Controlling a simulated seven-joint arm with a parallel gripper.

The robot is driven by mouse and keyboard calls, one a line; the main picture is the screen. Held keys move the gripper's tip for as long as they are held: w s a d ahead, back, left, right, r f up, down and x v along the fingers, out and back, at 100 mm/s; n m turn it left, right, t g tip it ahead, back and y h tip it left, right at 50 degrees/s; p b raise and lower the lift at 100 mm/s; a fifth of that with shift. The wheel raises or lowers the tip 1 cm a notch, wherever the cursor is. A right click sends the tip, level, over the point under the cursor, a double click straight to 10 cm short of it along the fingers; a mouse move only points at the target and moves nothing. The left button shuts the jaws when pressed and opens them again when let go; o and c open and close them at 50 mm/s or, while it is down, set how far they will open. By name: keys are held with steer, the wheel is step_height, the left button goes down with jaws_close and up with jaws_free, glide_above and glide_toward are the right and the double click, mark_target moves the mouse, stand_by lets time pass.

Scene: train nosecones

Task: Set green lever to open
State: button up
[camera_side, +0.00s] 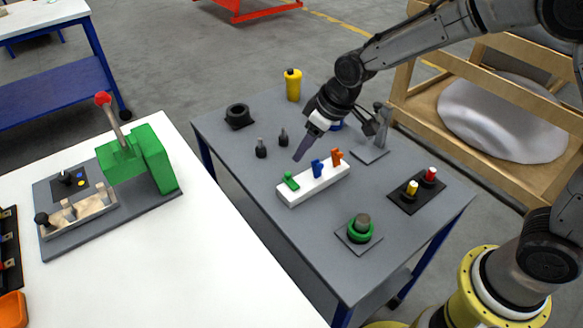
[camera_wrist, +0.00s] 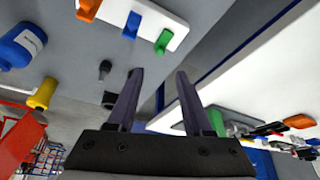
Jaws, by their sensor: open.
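The green lever (camera_side: 291,181) is at the left end of a white block (camera_side: 300,195) on the grey table, with a blue lever (camera_side: 317,168) and an orange lever (camera_side: 337,157) beside it. In the side view the green lever lies low and tilted, while the blue and orange ones stand more upright. The green lever (camera_wrist: 163,41) also shows in the wrist view, ahead of the fingers. My gripper (camera_side: 299,157) is above and behind the white block, pointing down and apart from the levers. In the wrist view my gripper (camera_wrist: 157,75) is open and empty between its fingers.
A yellow bottle (camera_side: 293,85), a black ring (camera_side: 239,116) and two small dark pegs (camera_side: 261,149) stand at the table's back. A green-ringed knob (camera_side: 360,229) and a red-and-yellow button plate (camera_side: 417,191) are at the front and right. A green press (camera_side: 137,160) stands on the white table.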

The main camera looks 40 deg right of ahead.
mark_target(288, 174)
steer(key=x, duration=0.9)
steer(key=shift+w+a+f, duration=0.1)
steer(key=shift+w+f, duration=0.1)
steer(key=shift+f, duration=0.15)
jaws_close()
